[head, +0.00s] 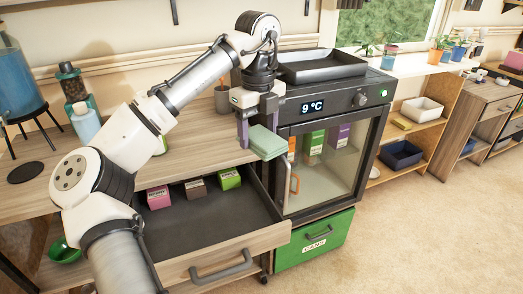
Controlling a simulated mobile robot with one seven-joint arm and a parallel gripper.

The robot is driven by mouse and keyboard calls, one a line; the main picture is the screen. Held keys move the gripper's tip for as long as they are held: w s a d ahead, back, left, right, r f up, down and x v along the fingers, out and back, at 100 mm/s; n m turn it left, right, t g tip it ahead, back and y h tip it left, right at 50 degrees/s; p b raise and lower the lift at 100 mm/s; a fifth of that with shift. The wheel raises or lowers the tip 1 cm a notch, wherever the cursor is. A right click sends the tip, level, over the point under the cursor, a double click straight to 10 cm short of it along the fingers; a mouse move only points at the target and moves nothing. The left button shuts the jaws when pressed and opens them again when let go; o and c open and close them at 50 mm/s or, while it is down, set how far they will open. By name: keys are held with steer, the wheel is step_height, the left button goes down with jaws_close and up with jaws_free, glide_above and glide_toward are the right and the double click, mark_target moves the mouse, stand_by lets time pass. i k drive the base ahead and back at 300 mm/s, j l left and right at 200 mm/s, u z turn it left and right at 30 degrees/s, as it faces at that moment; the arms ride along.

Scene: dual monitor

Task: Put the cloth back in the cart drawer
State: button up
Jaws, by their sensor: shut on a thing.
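My gripper (258,124) is shut on a folded light-green cloth (267,143) and holds it in the air, in front of the left edge of the glass-door cooler. The cloth hangs level with the worktop, above and behind the right back corner of the drawer. The drawer (208,229) is pulled open under the wooden worktop. It has a dark inside, a wooden front and a grey handle (221,266). A pink box (158,197), a brown box (196,188) and a green box (229,179) stand along its back. The rest of its floor is bare.
The cooler (335,160) reads 9 °C and has a dark tray (321,67) on top. A green bin (315,241) is below it. Bottles stand at the worktop's left, and a small pot (222,98) stands near its back. Carpet on the right is clear.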

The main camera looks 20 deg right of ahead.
mark_target(208, 230)
steer(key=u, duration=1.8)
steer(key=l+u, duration=0.15)
steer(key=u, duration=0.35)
steer(key=l+u, duration=0.2)
steer(key=u, duration=0.3)
steer(key=k+l+u, duration=0.55)
steer(key=k+l+z, duration=0.1)
steer(key=k+z, duration=0.25)
steer(key=k, duration=0.2)
steer(key=k+l+z, duration=0.3)
steer(key=k, duration=0.2)
steer(key=k+l+z, duration=0.35)
steer(key=k, duration=0.15)
steer(key=j, duration=0.1)
